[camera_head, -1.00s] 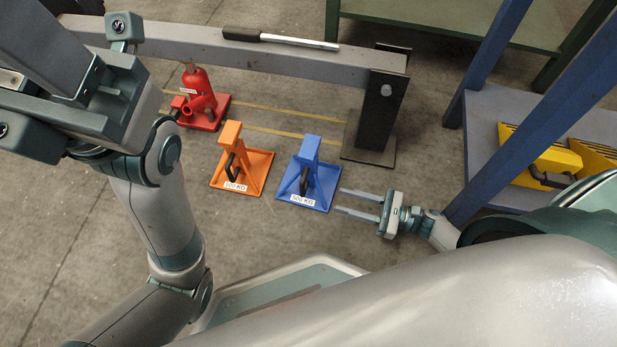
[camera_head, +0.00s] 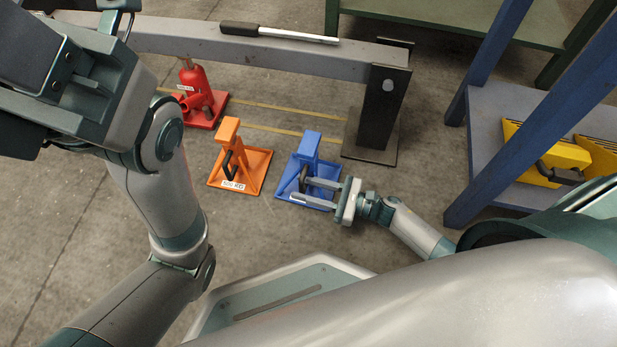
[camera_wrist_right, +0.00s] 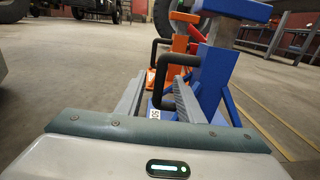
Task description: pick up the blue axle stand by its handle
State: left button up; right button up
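The blue axle stand (camera_head: 306,145) stands upright on the floor, right of the orange one. Its black handle (camera_wrist_right: 160,84) shows large in the right wrist view, in front of the blue column (camera_wrist_right: 214,72). My right gripper (camera_head: 302,190) is open at the stand's near right side, its fingers pointing left over the base. In the right wrist view the fingers (camera_wrist_right: 158,97) are spread, with the handle's upright part between them and a gap visible. Only links of my left arm show in the head view; its fingers are not seen.
An orange axle stand (camera_head: 228,133) stands close on the left, with a red jack (camera_head: 193,82) behind it. A grey beam (camera_head: 270,50) on a dark post (camera_head: 380,110) lies behind. A blue shelf (camera_head: 500,110) stands right. Floor in front is clear.

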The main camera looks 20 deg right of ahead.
jog(key=shift+r+b+x, duration=0.2)
jog(key=shift+b+x, duration=0.3)
jog(key=shift+x, duration=0.8)
jog(key=shift+r+b+x, duration=0.15)
jog(key=shift+b+x, duration=0.35)
jog(key=shift+x, duration=0.8)
grip_shut()
jog(key=shift+r, duration=0.1)
